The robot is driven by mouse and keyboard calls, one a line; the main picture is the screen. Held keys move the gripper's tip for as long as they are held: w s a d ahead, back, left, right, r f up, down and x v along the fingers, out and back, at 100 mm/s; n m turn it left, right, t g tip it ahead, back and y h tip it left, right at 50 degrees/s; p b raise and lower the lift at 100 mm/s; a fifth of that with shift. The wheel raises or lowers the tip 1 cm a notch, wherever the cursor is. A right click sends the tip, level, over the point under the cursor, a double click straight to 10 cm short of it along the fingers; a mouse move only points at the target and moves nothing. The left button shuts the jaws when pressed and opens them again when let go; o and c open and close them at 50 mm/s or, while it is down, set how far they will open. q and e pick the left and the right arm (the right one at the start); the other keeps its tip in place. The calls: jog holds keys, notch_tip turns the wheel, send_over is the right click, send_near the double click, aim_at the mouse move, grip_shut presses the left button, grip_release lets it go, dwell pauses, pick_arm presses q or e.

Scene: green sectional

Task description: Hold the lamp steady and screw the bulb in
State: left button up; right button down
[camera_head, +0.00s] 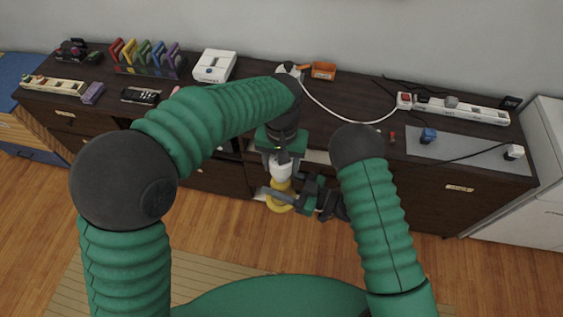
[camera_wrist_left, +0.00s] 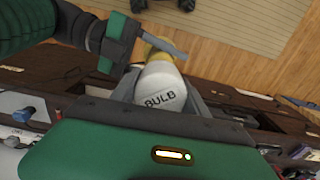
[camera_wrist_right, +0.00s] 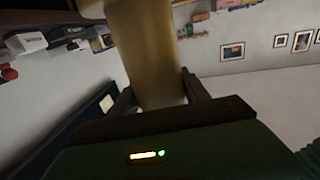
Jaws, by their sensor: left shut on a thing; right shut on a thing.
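The white bulb (camera_head: 281,170), marked BULB, is between the fingers of my left gripper (camera_head: 281,158), which is shut on it from above. The bulb fills the middle of the left wrist view (camera_wrist_left: 162,92). The yellow lamp (camera_head: 279,204) is directly below the bulb, in front of the cabinet edge. My right gripper (camera_head: 284,196) is shut on the lamp from the right, and its yellow stem shows between the fingers in the right wrist view (camera_wrist_right: 152,55). The bulb's lower end meets or nearly meets the lamp; the joint between them is hidden.
The dark cabinet (camera_head: 340,100) stands behind the grippers. On it are a power strip (camera_head: 463,110), an orange box (camera_head: 323,70), a white box (camera_head: 214,66), a coloured rack (camera_head: 146,62) and loose cables. The wooden floor (camera_head: 480,275) is open in front.

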pick_arm(q)
jog(key=shift+f, duration=0.55)
